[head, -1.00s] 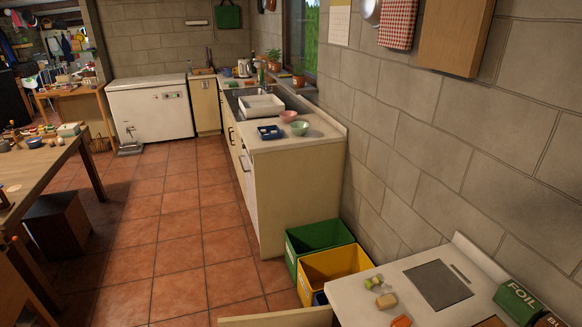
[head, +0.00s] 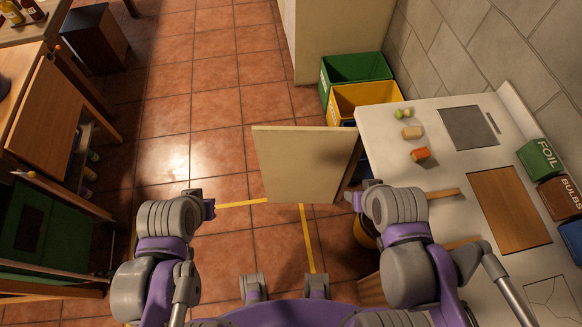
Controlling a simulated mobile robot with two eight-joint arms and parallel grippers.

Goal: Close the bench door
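The bench door (head: 300,165) is a cream panel that stands open in the head view. It juts out leftward over the floor from the front of the white-topped bench (head: 385,140) on the right. My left gripper (head: 210,204) is left of the door and apart from it, above the floor. My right gripper (head: 354,197) is close to the door's right end, near the bench front; I cannot tell whether it touches. The fingers of both are too small and foreshortened to read. My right arm hides part of the bench front.
A green bin (head: 355,68) and a yellow bin (head: 365,100) stand beyond the door. The bench top holds small food items, a wooden board (head: 508,208) and a FOIL box (head: 540,158). A wooden cabinet (head: 40,110) stands at left. Tiled floor lies clear between.

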